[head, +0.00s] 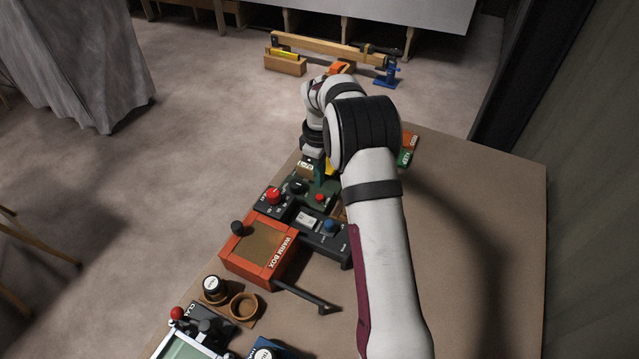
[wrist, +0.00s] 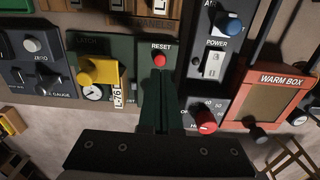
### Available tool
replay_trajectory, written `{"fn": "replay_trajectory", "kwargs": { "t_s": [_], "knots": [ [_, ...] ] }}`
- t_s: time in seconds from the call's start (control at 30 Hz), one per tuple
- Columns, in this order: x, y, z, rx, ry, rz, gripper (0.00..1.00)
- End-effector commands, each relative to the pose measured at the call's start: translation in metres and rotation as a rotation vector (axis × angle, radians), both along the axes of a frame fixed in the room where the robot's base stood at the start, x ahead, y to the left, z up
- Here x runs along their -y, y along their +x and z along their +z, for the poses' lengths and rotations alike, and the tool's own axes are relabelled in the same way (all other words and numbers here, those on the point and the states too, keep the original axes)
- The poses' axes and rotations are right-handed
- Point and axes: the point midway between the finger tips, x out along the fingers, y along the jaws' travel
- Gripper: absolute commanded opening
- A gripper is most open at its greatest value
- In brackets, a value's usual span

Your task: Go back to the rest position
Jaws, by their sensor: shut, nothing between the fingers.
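My gripper (wrist: 160,80) is shut and empty. In the wrist view its dark green fingers point at the red button (wrist: 159,60) marked RESET on a dark green panel. The tips lie just below the button in the picture; I cannot tell whether they touch it. In the head view my arm reaches away over the table (head: 490,240), and the gripper (head: 320,176) is partly hidden by the arm above the row of panels. The same red button (head: 320,197) shows close to it there.
Left of the button in the wrist view are a yellow knob (wrist: 100,70) and a gauge knob. To the right are a red knob (wrist: 204,122), a power switch (wrist: 212,64) and the warm box (wrist: 284,80). In the head view the table's right side is clear.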

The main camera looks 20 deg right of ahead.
Motion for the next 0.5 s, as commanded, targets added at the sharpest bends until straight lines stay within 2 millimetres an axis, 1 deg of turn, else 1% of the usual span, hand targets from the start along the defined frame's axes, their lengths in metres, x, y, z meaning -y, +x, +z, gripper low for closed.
{"fn": "replay_trajectory", "kwargs": {
  "t_s": [0.03, 0.13, 0.5],
  "knots": [
    [0.0001, 0.0004, 0.0046, 0.001, 0.0, 0.0, 0.0],
    [0.0, 0.0, 0.0097, 0.0, 0.0, 0.0, 0.0],
    [0.0, -0.0001, 0.0104, 0.0, 0.0, 0.0, 0.0]
  ]
}}
